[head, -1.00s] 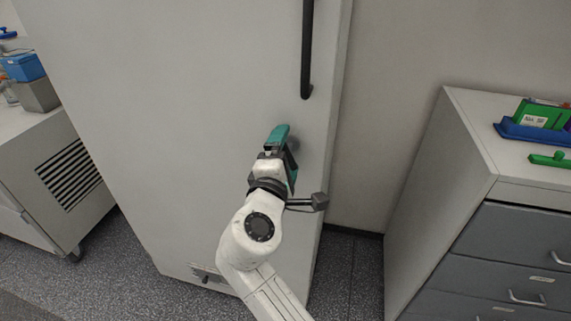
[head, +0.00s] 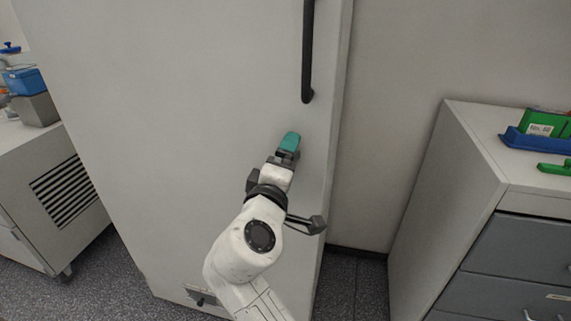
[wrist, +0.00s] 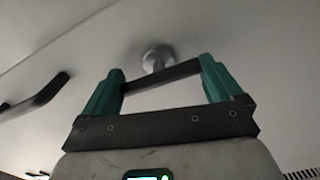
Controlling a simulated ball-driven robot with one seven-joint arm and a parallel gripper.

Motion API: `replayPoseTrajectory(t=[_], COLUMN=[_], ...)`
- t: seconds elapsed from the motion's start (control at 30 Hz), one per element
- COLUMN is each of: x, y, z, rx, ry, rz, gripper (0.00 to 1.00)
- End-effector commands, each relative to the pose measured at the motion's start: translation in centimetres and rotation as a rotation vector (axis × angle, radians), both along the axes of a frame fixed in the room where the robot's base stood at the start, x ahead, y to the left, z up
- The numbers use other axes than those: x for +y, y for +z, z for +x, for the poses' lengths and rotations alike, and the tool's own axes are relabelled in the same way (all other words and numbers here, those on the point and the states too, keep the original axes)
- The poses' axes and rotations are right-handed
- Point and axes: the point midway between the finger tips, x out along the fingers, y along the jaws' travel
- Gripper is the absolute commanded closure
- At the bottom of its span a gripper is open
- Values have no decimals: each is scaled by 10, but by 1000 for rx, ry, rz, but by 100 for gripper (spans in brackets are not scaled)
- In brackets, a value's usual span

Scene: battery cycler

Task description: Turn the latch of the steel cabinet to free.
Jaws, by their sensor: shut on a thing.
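The steel cabinet (head: 180,130) is a tall, pale grey block with a flat front, filling the middle of the head view. My gripper (head: 289,143) is at its front, below the long black handle. In the wrist view, the latch (wrist: 160,77) is a dark flat bar with a round silver hub (wrist: 157,58) on the cabinet face. The bar lies tilted between the two teal fingers of my gripper (wrist: 161,69), which are shut on it. In the head view the latch is hidden behind my gripper.
The black vertical handle (head: 307,50) stands out just above my gripper; it also shows in the wrist view (wrist: 36,97). A drawer unit (head: 480,160) with a blue tray (head: 519,141) stands at right. A vented unit (head: 35,150) stands at left.

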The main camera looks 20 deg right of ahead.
Motion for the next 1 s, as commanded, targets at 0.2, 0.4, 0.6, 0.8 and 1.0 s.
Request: replayPoseTrajectory(t=[0.2, 0.4, 0.6, 0.8, 1.0], x=[-2, -2, 2, 22, 44], y=[-4, -3, -2, -2, -2], z=[0, 0, -4, -29, -60], rx=[6, 6, 4, 3, 3], ry=[-3, -4, -1, 2, 2], rz=[5, 4, 3, 2, 4], gripper=[38, 0, 0, 0, 0])
